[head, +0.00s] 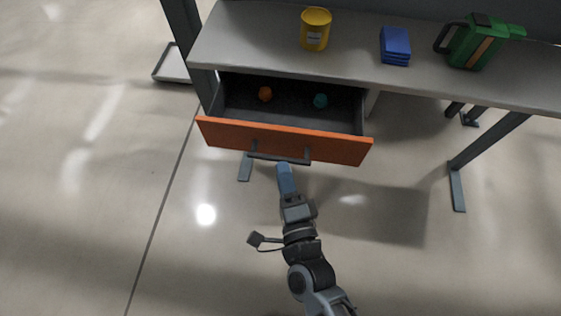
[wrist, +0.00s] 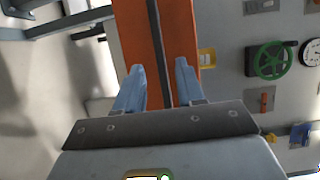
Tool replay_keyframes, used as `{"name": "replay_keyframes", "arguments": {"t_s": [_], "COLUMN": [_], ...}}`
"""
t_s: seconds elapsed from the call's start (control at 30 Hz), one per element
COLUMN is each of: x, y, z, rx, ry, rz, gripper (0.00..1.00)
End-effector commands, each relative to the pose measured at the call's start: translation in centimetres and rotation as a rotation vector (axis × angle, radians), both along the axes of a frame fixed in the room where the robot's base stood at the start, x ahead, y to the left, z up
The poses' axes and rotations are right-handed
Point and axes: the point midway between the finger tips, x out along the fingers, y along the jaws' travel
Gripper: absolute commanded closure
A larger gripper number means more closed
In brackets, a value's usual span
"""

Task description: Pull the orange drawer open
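The orange drawer (head: 285,142) is pulled well out from under the worktop in the head view, with its dark inside showing. A dark bar handle (head: 280,158) runs along its front. My gripper (head: 284,168) is at the handle, its blue fingers pointing at the drawer front. In the wrist view my gripper (wrist: 159,64) has its two fingers apart. The orange front (wrist: 133,35) lies beyond them, and a dark bar (wrist: 156,30), which looks like the handle, runs between them with gaps on both sides. Contact with the handle cannot be made out.
A yellow can (head: 315,30), blue blocks (head: 395,46) and a green jug (head: 472,45) stand on the worktop (head: 255,40). Table legs stand right; the floor in front is clear.

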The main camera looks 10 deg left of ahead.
Motion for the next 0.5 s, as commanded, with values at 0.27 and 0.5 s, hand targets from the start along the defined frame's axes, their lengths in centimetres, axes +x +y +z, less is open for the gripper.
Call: {"name": "replay_keyframes", "arguments": {"t_s": [0.27,0.5], "x": [-2.5,-2.7], "y": [-0.9,-1.0], "z": [0.0,0.1], "rx": [0.001,0.001], "ry": [-0.001,-0.001], "rz": [0.000,0.000], "gripper": [0.62,0.62]}}
